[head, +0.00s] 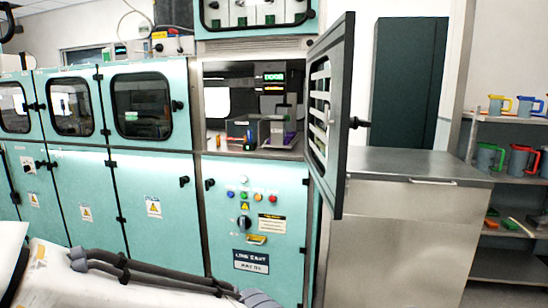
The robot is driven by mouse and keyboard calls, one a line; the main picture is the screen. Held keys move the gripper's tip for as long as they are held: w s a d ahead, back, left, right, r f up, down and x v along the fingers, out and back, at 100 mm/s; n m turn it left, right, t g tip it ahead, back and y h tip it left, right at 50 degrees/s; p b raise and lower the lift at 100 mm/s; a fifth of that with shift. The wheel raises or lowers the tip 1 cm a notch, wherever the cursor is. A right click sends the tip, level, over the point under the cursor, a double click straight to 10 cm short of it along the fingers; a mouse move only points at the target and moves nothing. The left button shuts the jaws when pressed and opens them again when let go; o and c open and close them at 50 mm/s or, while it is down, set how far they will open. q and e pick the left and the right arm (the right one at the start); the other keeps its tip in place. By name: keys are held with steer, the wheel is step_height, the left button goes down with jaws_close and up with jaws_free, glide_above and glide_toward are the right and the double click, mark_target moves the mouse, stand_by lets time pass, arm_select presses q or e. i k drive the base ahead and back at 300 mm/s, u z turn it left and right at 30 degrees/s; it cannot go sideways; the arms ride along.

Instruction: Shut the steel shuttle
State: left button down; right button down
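No thing here is plainly labelled as the steel shuttle. A grey metal box (273,132) sits inside the open compartment of the teal cabinet (201,165) and may be it; I cannot tell whether its lid is open. The compartment's door (333,115), dark-framed with a slatted window, stands swung wide open to the right. Small coloured items, including a purple one (289,139) and an orange one (217,141), are by the box. Neither of my grippers is in view.
Above the box, a small display (273,77) glows green. A row of shut teal cabinets (146,104) runs left. Right of the open door are a steel counter (410,163) and a shelf with several coloured mugs (496,105). Buttons (244,194) sit below the compartment.

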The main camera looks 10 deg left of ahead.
mark_target(282, 128)
steer(key=z, duration=0.8)
steer(key=k, duration=0.1)
steer(key=u, duration=2.1)
steer(key=i, duration=1.25)
steer(key=z, duration=0.35)
